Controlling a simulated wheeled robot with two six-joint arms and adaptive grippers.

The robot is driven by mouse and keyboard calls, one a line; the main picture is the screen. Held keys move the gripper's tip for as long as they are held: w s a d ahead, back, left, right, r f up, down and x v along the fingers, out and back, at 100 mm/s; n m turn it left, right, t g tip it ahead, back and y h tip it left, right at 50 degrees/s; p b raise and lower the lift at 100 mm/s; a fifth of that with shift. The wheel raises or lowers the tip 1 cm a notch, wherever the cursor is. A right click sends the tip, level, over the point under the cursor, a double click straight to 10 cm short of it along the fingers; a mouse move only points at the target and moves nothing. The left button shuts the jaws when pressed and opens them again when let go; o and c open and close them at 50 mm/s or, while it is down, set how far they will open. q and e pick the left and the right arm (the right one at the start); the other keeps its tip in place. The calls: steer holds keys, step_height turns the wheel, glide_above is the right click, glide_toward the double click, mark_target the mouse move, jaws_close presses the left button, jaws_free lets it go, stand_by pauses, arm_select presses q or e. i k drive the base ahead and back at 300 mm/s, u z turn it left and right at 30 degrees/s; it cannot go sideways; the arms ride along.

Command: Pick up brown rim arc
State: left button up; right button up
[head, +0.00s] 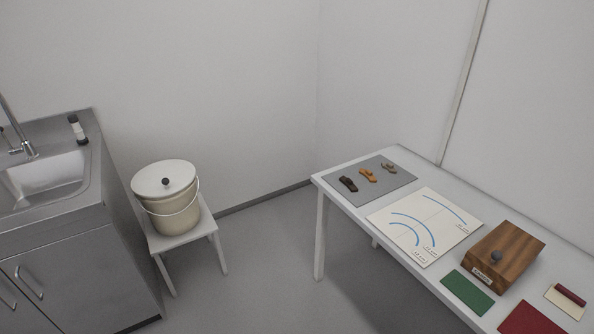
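Three small sherds lie apart on a grey mat (384,190) at the far left end of the white table. The dark one best fits the name brown rim arc, but the rim shape is too small to be sure. Neither of my grippers shows in the head view.
A white sheet with blue arcs (405,216) lies beside the mat. Further right are a wooden box (515,249), a green mat (467,293) and a red mat (530,319). A lidded bucket (172,219) stands on a stool, beside a sink (45,182). Grey floor lies between.

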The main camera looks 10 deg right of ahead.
mark_target(349, 183)
steer(key=u, duration=0.3)
steer(key=i, duration=2.15)
steer(key=z, duration=1.4)
steer(key=i, duration=0.7)
steer(key=z, duration=0.75)
